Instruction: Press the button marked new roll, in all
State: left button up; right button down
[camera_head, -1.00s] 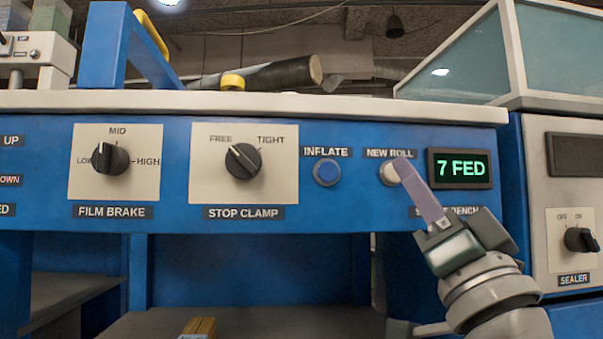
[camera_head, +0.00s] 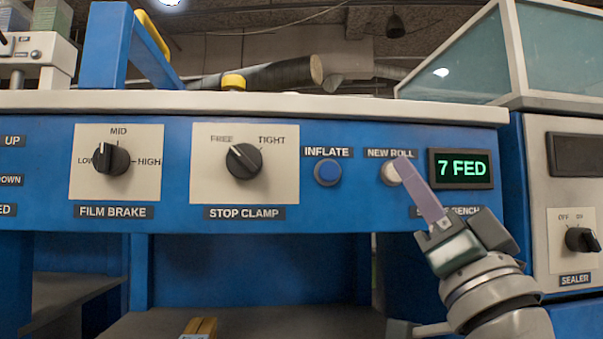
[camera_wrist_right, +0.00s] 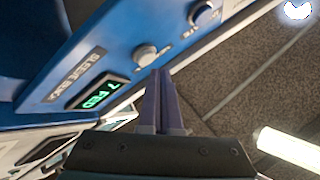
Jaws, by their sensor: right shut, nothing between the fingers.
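The white round button under the label NEW ROLL (camera_head: 390,153) is on the blue panel, left of the green display reading 7 FED (camera_head: 461,169). The button (camera_head: 388,174) is partly covered by my right gripper's fingers in the head view. My right gripper (camera_head: 402,163) is shut and empty, its purple fingers pointing up at the button. In the right wrist view the button (camera_wrist_right: 145,54) shows just beyond the fingertips (camera_wrist_right: 159,73). Whether the tips touch it I cannot tell. My left gripper is not in view.
Further left are the STOP CLAMP knob (camera_head: 244,161) and FILM BRAKE knob (camera_head: 111,159). A sealer unit with a knob (camera_head: 581,239) stands at the right.

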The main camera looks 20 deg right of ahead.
jog(key=shift+w, duration=0.15)
jog(key=shift+w+d, duration=0.1)
jog(key=shift+w, duration=0.2)
dwell(0.4)
jog(key=shift+w+d, duration=0.1)
jog(key=shift+w, duration=0.2)
dwell(0.5)
jog(key=shift+s, duration=0.1)
jog(key=shift+s+a+p, duration=0.2)
jog(key=shift+s+p, duration=0.25)
jog(key=shift+s, duration=0.2)
